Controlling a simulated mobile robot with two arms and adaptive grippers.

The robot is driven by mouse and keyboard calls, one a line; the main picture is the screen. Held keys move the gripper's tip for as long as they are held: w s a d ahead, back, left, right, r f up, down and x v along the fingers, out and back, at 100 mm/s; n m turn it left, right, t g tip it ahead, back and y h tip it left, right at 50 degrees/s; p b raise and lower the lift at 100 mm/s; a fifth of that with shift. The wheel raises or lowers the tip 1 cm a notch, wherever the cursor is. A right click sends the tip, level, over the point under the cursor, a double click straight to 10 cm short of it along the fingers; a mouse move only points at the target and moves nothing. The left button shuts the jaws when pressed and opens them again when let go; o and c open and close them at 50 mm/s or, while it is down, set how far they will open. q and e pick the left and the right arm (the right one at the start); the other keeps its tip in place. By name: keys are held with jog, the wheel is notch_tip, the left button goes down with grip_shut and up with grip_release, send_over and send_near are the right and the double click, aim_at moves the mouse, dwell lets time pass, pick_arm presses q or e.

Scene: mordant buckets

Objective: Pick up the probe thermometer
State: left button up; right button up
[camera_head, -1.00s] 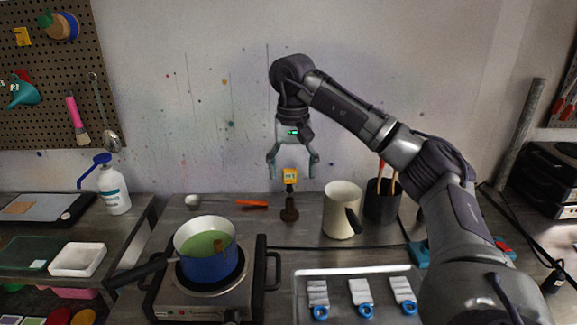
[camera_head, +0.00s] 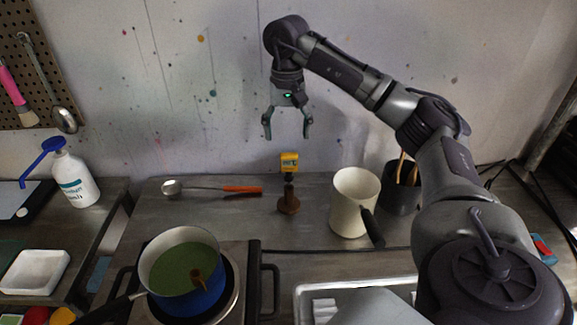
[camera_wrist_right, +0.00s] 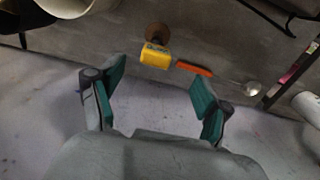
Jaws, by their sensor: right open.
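The probe thermometer has a yellow head (camera_head: 289,162) with a small display, and it stands upright in a brown round-based holder (camera_head: 288,202) on the back of the bench. The yellow head also shows in the right wrist view (camera_wrist_right: 155,56), beyond the fingertips and between their lines. My right gripper (camera_head: 287,133) is open, points down and hangs just above the yellow head, with nothing between its fingers. Its green-padded fingers show wide apart in the right wrist view (camera_wrist_right: 158,88). My left gripper is in neither view.
A ladle with an orange handle (camera_head: 242,189) lies left of the holder. A cream jug (camera_head: 352,203) and a dark pot of tools (camera_head: 400,192) stand to the right. A blue pot (camera_head: 187,292) of green liquid sits on a burner in front. The wall is close behind.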

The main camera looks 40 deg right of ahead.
aim_at(289, 154)
notch_tip(289, 154, down, 2)
jog(key=shift+d+f, duration=0.1)
jog(key=shift+f, duration=0.1)
jog(key=shift+w+d+f+p, duration=0.1)
jog(key=shift+f+p, duration=0.3)
jog(key=shift+f, duration=0.1)
jog(key=f, duration=0.1)
jog(key=f+p, duration=0.1)
jog(key=f, duration=0.1)
jog(key=shift+w+d+f+p, duration=0.1)
jog(key=shift+d+f+p, duration=0.15)
jog(key=shift+f+p, duration=0.05)
jog(key=shift+f, duration=0.55)
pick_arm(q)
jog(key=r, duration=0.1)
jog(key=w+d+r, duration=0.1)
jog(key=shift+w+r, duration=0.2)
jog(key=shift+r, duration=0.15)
pick_arm(e)
jog(key=shift+c, duration=1.2)
jog(key=c, duration=1)
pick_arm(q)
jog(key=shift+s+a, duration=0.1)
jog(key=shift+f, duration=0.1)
pick_arm(e)
jog(key=shift+r, duration=0.15)
